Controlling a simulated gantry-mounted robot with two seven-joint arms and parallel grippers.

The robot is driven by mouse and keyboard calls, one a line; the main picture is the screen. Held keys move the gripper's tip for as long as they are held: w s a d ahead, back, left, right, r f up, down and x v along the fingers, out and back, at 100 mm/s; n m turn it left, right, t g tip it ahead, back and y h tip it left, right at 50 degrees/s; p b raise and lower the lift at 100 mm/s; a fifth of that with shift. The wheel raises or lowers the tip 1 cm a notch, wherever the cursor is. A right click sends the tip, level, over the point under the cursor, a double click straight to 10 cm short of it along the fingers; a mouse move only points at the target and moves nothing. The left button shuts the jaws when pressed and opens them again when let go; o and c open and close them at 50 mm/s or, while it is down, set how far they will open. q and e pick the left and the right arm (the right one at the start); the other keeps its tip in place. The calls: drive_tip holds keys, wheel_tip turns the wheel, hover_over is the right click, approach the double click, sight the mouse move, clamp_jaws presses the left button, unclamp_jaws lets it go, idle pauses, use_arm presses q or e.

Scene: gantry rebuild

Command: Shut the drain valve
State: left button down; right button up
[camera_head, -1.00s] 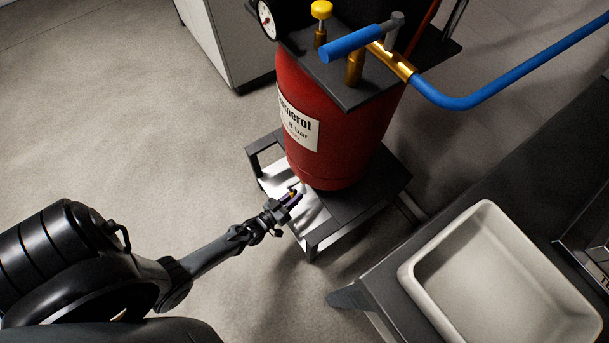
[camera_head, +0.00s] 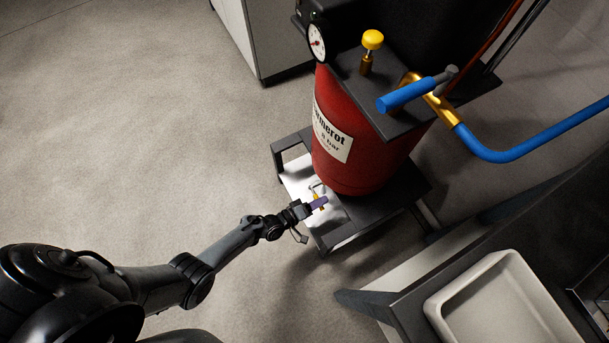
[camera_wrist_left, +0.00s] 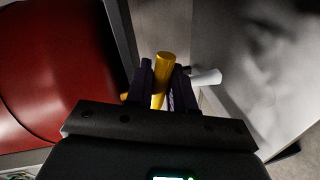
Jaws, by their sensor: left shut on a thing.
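The drain valve's yellow handle (camera_wrist_left: 162,72) stands between the two dark fingers of my left gripper (camera_wrist_left: 160,88) in the left wrist view. The fingers are shut on it. In the head view my left gripper (camera_head: 318,203) is low beside the foot of the red tank (camera_head: 365,160), and it mostly hides the valve. A pale pipe end (camera_wrist_left: 207,77) shows just right of the fingers in the wrist view. The tank also fills the left of that view (camera_wrist_left: 45,70). My right gripper is in neither view.
The tank stands on a dark low stand (camera_head: 385,200). On top are a gauge (camera_head: 316,42), a yellow knob (camera_head: 372,39), a blue lever (camera_head: 405,94) and a blue hose (camera_head: 530,150). A pale basin (camera_head: 500,300) is at lower right. The floor at left is clear.

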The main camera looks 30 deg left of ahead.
use_arm(q)
drive_tip(key=shift+d+r+n+h+p, duration=0.15)
drive_tip(key=shift+r+n+h+p, duration=0.15)
drive_tip(key=shift+r+n+p, duration=0.7)
drive_tip(key=shift+d+n, duration=0.1)
drive_tip(key=shift+n, duration=0.3)
drive_tip(key=c, duration=1.2)
unclamp_jaws()
drive_tip(key=shift+o, duration=0.3)
drive_tip(key=shift+s, duration=0.1)
drive_tip(key=shift+f+b, duration=0.2)
drive_tip(key=shift+b, duration=0.2)
